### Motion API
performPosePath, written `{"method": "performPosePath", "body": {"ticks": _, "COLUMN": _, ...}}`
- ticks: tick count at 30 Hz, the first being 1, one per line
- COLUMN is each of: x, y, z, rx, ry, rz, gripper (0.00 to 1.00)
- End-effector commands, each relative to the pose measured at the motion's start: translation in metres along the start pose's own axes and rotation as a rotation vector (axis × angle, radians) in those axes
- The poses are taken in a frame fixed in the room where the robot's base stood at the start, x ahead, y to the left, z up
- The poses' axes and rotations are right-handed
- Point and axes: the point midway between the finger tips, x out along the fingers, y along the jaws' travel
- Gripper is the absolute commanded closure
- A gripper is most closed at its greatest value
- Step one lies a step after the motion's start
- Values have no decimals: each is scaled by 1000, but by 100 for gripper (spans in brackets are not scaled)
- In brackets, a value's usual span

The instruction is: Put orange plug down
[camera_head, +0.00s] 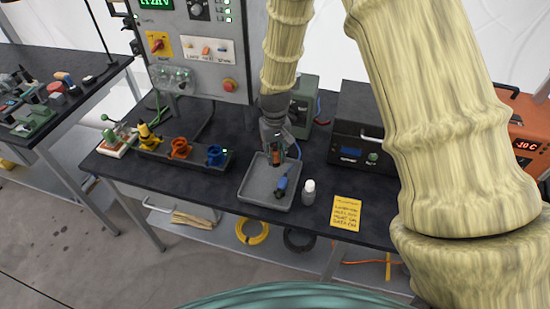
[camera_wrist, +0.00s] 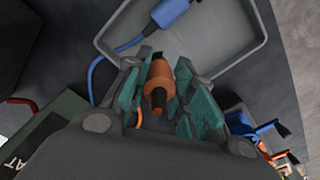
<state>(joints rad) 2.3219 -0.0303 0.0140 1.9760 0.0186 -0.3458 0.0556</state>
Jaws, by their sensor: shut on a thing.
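My gripper (camera_head: 276,150) is above the grey tray (camera_head: 244,192) on the dark workbench. It is shut on the orange plug (camera_wrist: 158,84), which shows between the green finger pads in the wrist view. In the head view only a small part of the orange plug (camera_head: 277,156) shows, below the fingers. A blue plug (camera_head: 281,186) with a blue cable lies in the tray, and it also shows in the wrist view (camera_wrist: 170,12). I cannot tell whether the orange plug touches the tray.
A black box (camera_head: 357,130) and a green box (camera_head: 304,100) stand behind.

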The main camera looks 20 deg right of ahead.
Motion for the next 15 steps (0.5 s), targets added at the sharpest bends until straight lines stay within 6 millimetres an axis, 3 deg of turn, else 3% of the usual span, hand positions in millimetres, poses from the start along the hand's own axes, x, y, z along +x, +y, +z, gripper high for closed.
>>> {"method": "performPosePath", "body": {"ticks": 9, "x": 26, "y": 0, "z": 1, "rx": 0, "ry": -2, "rz": 0, "gripper": 100}}
{"method": "performPosePath", "body": {"ticks": 15, "x": 30, "y": 0, "z": 0, "rx": 0, "ry": 0, "rz": 0, "gripper": 100}}
